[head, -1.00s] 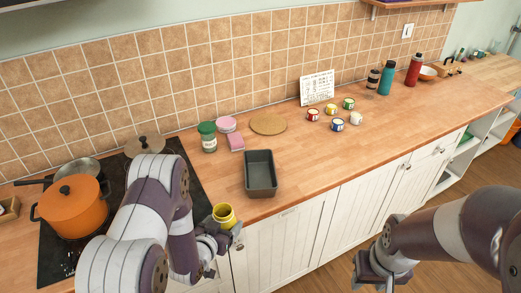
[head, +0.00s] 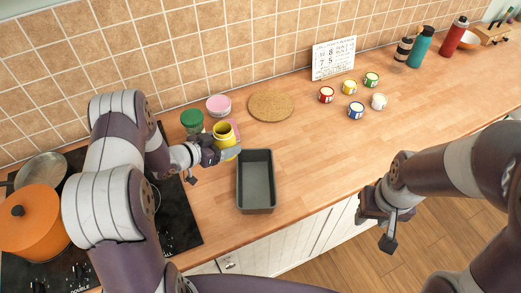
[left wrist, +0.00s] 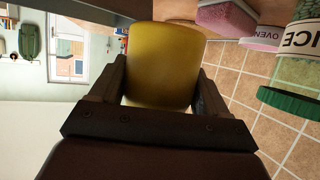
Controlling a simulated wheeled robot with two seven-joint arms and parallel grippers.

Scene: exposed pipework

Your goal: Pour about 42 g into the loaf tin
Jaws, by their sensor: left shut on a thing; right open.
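The dark grey loaf tin (head: 256,203) stands on the wooden worktop, and its visible inside looks empty. My left gripper (head: 229,149) is shut on a yellow cup (head: 223,134), just beyond and to the left of the tin's far left corner. The cup looks raised above the worktop and roughly upright; its contents cannot be made out. In the left wrist view the yellow cup (left wrist: 164,66) sits between both fingers. My right gripper (head: 385,226) is open and empty, in front of the worktop at the right.
A green-lidded jar (head: 192,121) and a pink tub (head: 219,105) stand behind the cup. A cork mat (head: 271,105) lies behind the tin. Several small coloured pots, including a blue one (head: 356,110), stand farther right. An orange pot (head: 35,225) is on the hob. Worktop right of the tin is clear.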

